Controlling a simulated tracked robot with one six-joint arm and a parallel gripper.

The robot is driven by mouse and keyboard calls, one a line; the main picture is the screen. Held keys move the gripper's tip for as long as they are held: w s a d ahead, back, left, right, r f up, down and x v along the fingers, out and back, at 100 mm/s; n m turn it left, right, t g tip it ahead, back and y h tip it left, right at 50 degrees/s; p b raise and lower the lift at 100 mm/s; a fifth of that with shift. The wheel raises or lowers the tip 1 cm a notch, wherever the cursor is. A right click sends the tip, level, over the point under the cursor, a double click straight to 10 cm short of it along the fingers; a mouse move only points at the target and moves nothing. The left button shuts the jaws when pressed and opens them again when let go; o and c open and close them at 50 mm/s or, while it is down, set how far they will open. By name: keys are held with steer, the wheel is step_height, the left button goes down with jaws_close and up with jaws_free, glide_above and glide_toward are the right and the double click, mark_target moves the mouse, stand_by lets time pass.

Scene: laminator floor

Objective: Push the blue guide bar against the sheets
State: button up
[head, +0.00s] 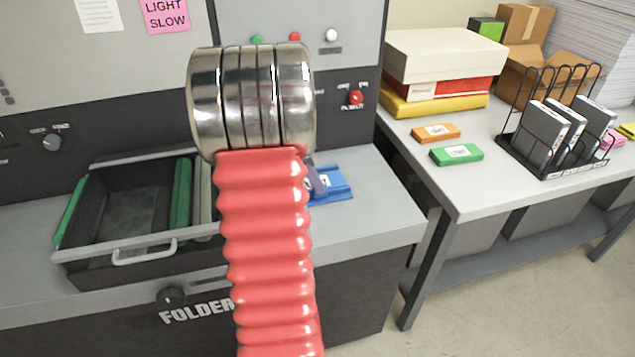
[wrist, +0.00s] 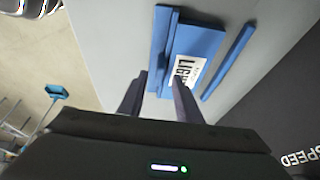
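In the head view, part of the blue guide (head: 336,184) shows beside one finger; my red arm hides the rest.
A black tray (head: 125,215) with green sides and a handle sits left on the folder machine. A side table (head: 480,190) at right holds boxes (head: 440,60), orange (head: 436,133) and green (head: 456,154) packs and a wire rack (head: 555,160). The grey top's right end is clear.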

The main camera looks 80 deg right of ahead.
steer(key=shift+x, duration=0.8)
steer(key=shift+c, duration=0.2)
jaws_close()
